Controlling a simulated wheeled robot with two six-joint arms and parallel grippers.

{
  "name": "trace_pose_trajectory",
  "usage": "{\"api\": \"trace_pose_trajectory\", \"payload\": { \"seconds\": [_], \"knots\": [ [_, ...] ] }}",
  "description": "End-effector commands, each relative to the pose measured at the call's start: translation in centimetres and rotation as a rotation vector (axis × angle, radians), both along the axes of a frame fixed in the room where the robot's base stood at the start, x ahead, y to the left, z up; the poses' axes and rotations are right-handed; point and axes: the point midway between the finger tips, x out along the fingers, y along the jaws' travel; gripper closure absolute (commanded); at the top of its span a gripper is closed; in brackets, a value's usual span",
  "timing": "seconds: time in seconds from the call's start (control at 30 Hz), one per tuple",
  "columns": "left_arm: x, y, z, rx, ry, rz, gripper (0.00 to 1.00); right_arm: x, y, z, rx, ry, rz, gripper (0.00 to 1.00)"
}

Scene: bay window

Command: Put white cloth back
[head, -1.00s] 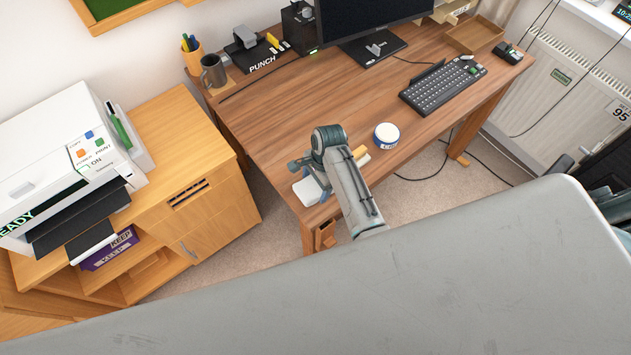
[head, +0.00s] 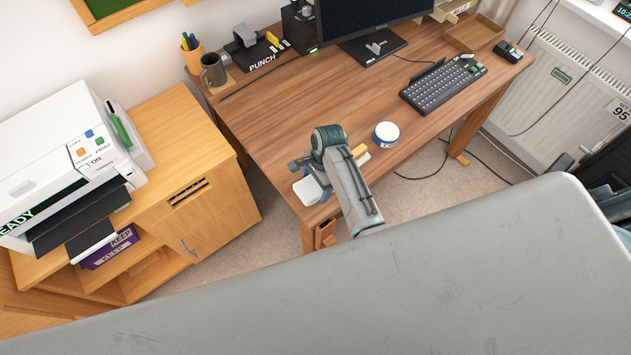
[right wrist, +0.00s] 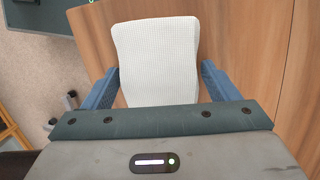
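The white cloth (head: 306,191) lies at the near left corner of the wooden desk, partly hidden by my right arm in the head view. In the right wrist view the cloth (right wrist: 157,60) is a pale, waffle-textured pad with rounded corners, resting on the wood. My right gripper (right wrist: 160,85) is open, with one blue finger on each side of the cloth's near part. A gap shows on the right side; I cannot tell whether the left finger touches it. My left gripper is not in view.
The desk (head: 285,120) also holds a white round tub (head: 386,135), a keyboard (head: 440,87), a grey mug (head: 213,71) and a hole punch (head: 250,50). A yellow item (head: 359,153) lies beside my arm. A printer (head: 60,165) stands on the left cabinet. The desk's middle is clear.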

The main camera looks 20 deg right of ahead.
Motion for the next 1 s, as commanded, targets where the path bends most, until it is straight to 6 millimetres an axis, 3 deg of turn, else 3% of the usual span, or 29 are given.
{"api": "trace_pose_trajectory", "payload": {
  "seconds": [0.1,0.43,0.8,1.0],
  "knots": [
    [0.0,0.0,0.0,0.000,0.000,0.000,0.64,0.0,0.0,0.0,0.000,0.000,0.000,0.00],
    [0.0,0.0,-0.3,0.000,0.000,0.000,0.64,0.1,-0.2,0.9,0.000,-0.002,0.000,0.00],
    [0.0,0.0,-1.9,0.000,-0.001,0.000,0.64,0.5,-1.6,7.8,-0.001,-0.004,-0.001,0.00],
    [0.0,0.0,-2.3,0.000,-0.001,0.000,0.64,0.6,-2.0,10.1,0.000,-0.002,0.000,0.00]
  ]
}}
